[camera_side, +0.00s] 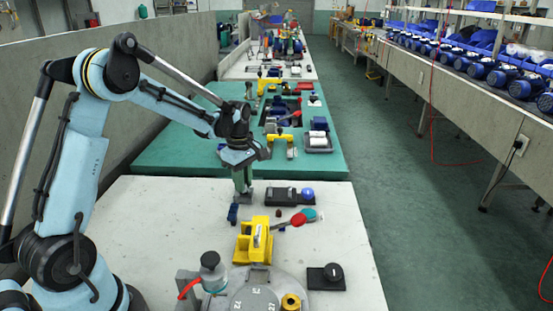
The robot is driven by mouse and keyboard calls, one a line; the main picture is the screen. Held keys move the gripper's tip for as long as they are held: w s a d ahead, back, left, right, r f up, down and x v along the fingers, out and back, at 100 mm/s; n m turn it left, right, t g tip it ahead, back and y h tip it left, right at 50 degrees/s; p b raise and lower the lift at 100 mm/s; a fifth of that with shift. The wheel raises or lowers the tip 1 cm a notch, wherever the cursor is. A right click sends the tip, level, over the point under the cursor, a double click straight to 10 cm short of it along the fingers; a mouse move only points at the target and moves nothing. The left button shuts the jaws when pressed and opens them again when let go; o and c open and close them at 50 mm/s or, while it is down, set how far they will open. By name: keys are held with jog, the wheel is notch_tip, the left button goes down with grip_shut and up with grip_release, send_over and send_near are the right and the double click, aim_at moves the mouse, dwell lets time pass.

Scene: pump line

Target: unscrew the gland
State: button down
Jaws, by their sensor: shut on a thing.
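My gripper (243,187) points down at the far edge of the near white table. It is shut on a small part at a grey block (246,197). The part is mostly hidden by the fingers, and I cannot tell whether it is the gland. A brass ring-shaped fitting (290,302) sits at the front on a round grey numbered plate (255,292), well away from my gripper.
Right of my gripper is a dark tray (283,197) with a blue knob. Nearer stand a yellow fixture (256,238), a red-ended lever (298,220), a grey cylinder with a red handle (213,272) and a black knob box (327,277). The table's right side is fairly clear.

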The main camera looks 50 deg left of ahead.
jog(key=n, duration=0.7)
jog(key=c, duration=1.2)
grip_release()
jog(key=shift+r, duration=0.15)
jog(key=shift+r, duration=2.15)
